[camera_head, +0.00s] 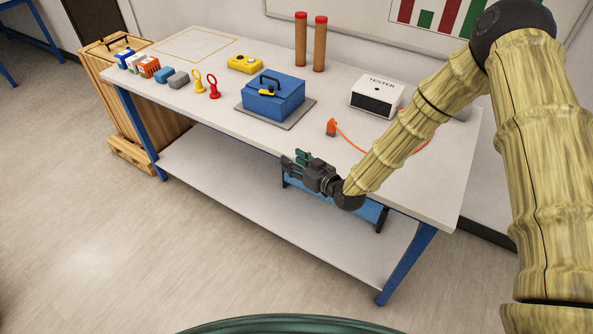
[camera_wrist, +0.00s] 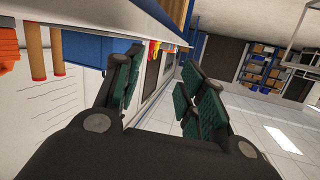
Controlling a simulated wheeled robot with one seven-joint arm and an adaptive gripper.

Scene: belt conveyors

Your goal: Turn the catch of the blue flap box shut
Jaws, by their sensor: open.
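The blue flap box (camera_head: 274,99) stands on a grey plate (camera_head: 264,119) on the table, with its lid down. It has a black handle on the lid. A yellow catch (camera_head: 267,92) shows at its front, but its exact turn is too small to tell. My gripper (camera_head: 296,162) is open and empty, in front of the table's front edge, below and to the right of the box and apart from it. In the wrist view my gripper (camera_wrist: 155,95) has its fingers spread with nothing between them. The blue shape behind the left finger may be the box, partly hidden.
A white tester (camera_head: 376,95) and an orange plug (camera_head: 331,127) with a cable lie right of the box. Red and yellow ring-handled pieces (camera_head: 213,87) and a yellow button box (camera_head: 245,64) are left of it. Two brown posts (camera_head: 320,44) stand behind. The table (camera_head: 235,123) is bare before the box.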

